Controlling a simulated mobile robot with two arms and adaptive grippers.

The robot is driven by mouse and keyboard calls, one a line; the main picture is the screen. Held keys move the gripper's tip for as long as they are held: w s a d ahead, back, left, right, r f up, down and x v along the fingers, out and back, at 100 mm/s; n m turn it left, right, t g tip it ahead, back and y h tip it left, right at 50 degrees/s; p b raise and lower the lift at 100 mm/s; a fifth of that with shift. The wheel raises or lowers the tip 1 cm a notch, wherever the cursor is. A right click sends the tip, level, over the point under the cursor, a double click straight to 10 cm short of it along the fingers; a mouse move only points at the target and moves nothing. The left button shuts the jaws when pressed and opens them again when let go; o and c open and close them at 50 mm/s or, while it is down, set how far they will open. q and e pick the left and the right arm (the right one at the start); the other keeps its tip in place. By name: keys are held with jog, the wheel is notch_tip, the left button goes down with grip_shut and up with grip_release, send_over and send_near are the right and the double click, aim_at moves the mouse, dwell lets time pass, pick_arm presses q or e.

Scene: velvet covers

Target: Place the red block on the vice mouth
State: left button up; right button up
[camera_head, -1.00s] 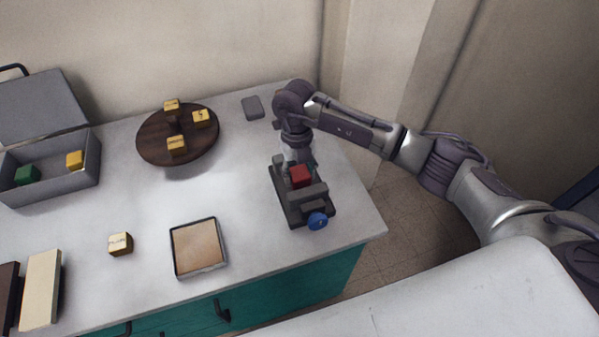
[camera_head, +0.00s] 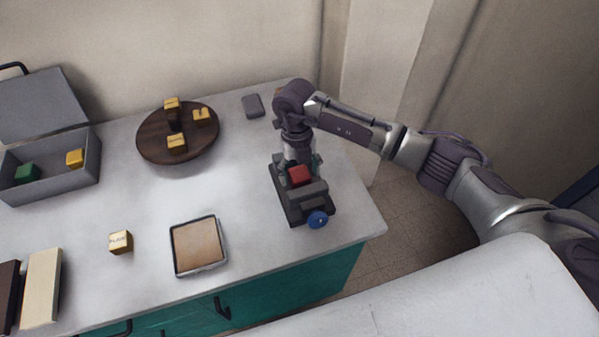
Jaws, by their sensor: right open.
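The red block (camera_head: 299,175) sits at the mouth of the dark vice (camera_head: 293,212), between its jaws as seen from above. The vice stands near the table's right end, with a blue knob (camera_head: 318,219) on its front. My right gripper (camera_head: 298,160) points down just behind the red block, over the back of the vice. It is open; its fingertips are partly hidden, and I cannot tell whether they touch the block. My left gripper is not in view.
A dark round stand (camera_head: 152,139) with several yellow blocks is at the back. A grey open box (camera_head: 60,185) holds a green and a yellow block at left. A tan-topped tray (camera_head: 199,245) and a yellow block (camera_head: 120,242) lie in front. A grey pad (camera_head: 252,106) lies behind.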

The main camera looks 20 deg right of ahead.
aim_at(298, 169)
notch_tip(298, 169, up, 12)
jog(key=w+b, duration=0.1)
jog(key=b, duration=0.1)
jog(key=shift+w+f+b, duration=0.25)
jog(key=shift+b, duration=0.05)
jog(key=shift+s+f, duration=0.1)
